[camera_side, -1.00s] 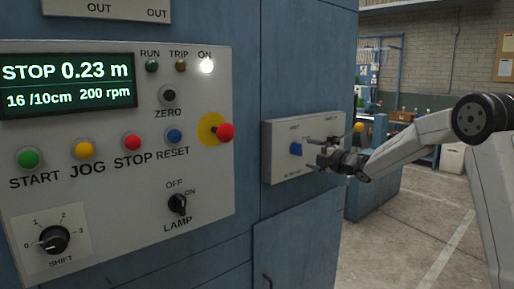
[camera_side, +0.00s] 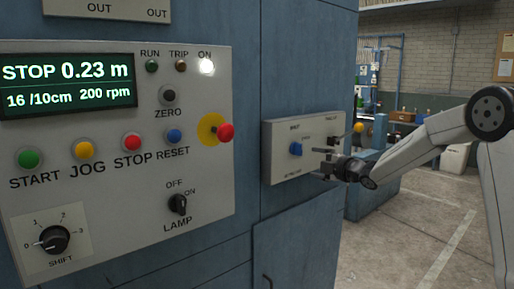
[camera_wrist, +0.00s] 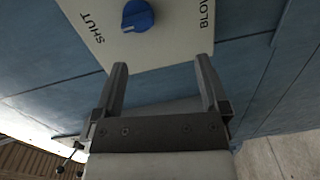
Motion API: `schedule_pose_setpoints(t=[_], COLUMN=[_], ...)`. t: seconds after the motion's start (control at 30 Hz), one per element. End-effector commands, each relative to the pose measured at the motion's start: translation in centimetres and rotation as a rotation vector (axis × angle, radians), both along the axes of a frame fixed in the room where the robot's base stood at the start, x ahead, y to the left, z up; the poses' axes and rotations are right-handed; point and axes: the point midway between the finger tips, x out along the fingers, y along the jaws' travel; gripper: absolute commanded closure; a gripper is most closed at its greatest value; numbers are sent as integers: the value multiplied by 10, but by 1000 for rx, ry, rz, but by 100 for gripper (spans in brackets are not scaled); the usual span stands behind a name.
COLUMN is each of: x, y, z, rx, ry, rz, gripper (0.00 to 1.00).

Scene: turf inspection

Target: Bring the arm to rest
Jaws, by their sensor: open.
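My gripper (camera_side: 328,168) is in front of the small panel at the right of the blue cabinet. Its two fingers are apart and nothing is between them, as the wrist view also shows (camera_wrist: 162,78). The small panel (camera_side: 277,170) carries a blue knob (camera_side: 296,149), which sits beyond my fingertips in the wrist view (camera_wrist: 138,15), apart from them. Labels reading SHUT and BLOW, the latter cut off, show beside the knob there. My arm comes in from the right edge of the side view.
A larger control panel (camera_side: 110,200) on the blue cabinet (camera_side: 290,60) has buttons, a red mushroom button (camera_side: 225,132) and a display (camera_side: 67,84) reading STOP 0.23 m. The ON lamp (camera_side: 207,66) is lit. Open floor (camera_side: 410,230) lies at right, with a bench behind.

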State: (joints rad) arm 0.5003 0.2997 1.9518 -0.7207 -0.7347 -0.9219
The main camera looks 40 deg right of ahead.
Motion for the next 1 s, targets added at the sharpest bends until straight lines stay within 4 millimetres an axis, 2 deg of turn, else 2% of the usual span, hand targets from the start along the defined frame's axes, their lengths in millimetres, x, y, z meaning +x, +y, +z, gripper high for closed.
schedule_pose_setpoints(t=[0.17,0.37,0.57,0.7,0.9,1.0], x=[-12,-49,-109,-161,-224,-242], y=[31,76,125,158,190,199], z=[-36,-92,-146,-178,-205,-211], rx=[232,558,847,1009,1148,1179], ry=[143,364,601,764,929,971], rz=[-88,-256,-471,-650,-873,-940], gripper=[6,6,6,6,6,6])
